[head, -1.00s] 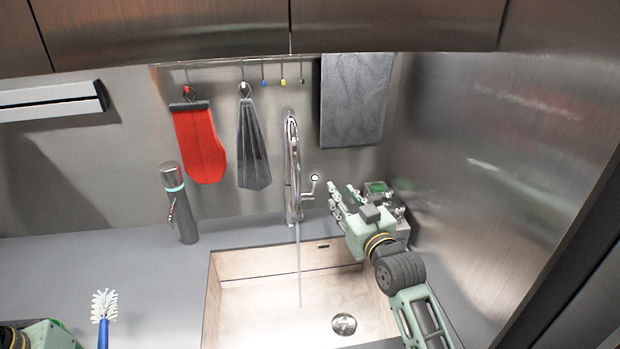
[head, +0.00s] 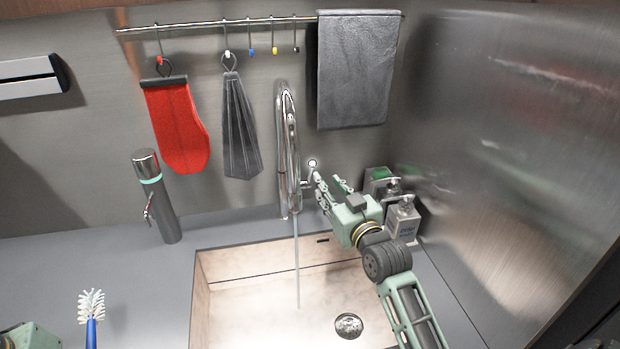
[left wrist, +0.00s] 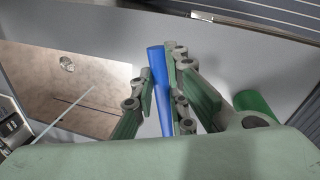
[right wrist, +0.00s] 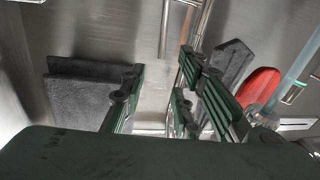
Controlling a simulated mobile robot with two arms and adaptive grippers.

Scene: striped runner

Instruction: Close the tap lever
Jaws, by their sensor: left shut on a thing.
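The chrome tap (head: 287,150) stands behind the sink, with a thin water stream (head: 297,265) running down. Its lever has a white knob (head: 312,163) on the tap's right side; the lever's stem is partly hidden by my right gripper's fingers. My right gripper (head: 331,187) is open, its fingertips just below and right of the knob; I cannot tell whether they touch the lever. In the right wrist view its fingers (right wrist: 160,85) are apart with nothing gripped. My left gripper (left wrist: 160,78) is shut on the brush's blue handle (left wrist: 158,85); the brush (head: 91,305) is upright at lower left.
The sink basin (head: 225,295) lies below the tap. Dispensers (head: 402,218) stand right of my right gripper, near the steel side wall (head: 500,150). A grey-black flask (head: 160,200) stands left of the tap. A red mitt (head: 178,125), grey cloth (head: 240,130) and towel (head: 355,70) hang behind.

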